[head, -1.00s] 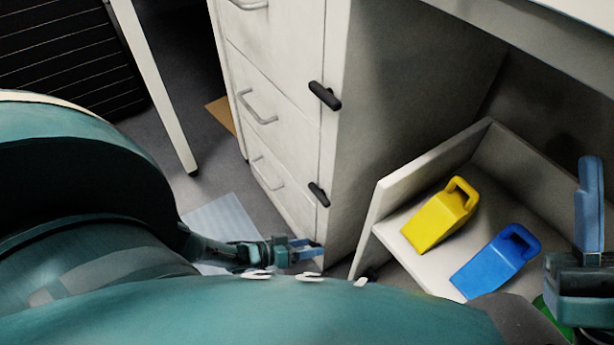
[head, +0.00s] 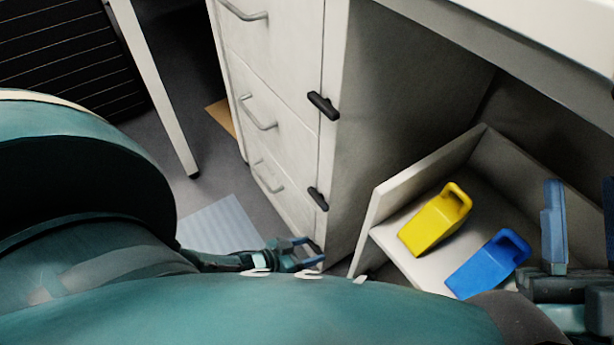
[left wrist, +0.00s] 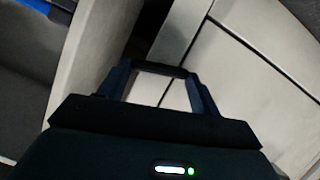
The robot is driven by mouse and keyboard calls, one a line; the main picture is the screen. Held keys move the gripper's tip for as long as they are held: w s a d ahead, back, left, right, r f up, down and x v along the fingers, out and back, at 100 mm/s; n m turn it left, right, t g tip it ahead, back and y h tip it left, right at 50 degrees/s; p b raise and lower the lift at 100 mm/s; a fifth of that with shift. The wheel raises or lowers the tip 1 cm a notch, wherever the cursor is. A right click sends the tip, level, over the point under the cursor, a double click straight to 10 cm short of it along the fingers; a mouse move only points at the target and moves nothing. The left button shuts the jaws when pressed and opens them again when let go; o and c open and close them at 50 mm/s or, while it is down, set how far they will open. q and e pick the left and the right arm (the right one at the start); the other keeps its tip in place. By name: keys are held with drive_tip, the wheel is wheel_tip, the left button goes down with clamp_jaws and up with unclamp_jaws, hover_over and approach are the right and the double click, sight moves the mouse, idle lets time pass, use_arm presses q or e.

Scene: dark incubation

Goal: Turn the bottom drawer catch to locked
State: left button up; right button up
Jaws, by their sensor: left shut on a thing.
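The white drawer cabinet (head: 335,150) stands in the middle of the head view. Two black catches show on its front edge, an upper one (head: 323,105) and a lower one (head: 318,198). My left gripper (head: 310,248) is at the same edge below them, near the floor, and hides that spot. In the left wrist view, my left gripper (left wrist: 160,75) is shut on a dark bar, the bottom catch (left wrist: 160,70), which spans between the fingertips in front of the white panels. Its exact angle is hard to tell. My right gripper (head: 580,225) is open and empty at the right edge.
A white open bin (head: 375,215) right of the cabinet holds a yellow scoop (head: 432,222) and a blue scoop (head: 487,265). A table leg (head: 160,100) stands left. A pale striped sheet (head: 220,228) lies on the floor beside my left arm.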

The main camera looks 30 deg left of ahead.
use_arm(q)
drive_tip(key=shift+d+m+t+y, duration=0.15)
drive_tip(key=shift+m+t+y, duration=0.35)
drive_tip(key=shift+m, duration=0.5)
use_arm(e)
drive_tip(key=shift+f+m+h, duration=0.6)
drive_tip(key=shift+f, duration=0.05)
use_arm(q)
drive_tip(key=shift+y+p, duration=0.3)
drive_tip(key=o, duration=1)
use_arm(e)
drive_tip(key=shift+r, duration=0.1)
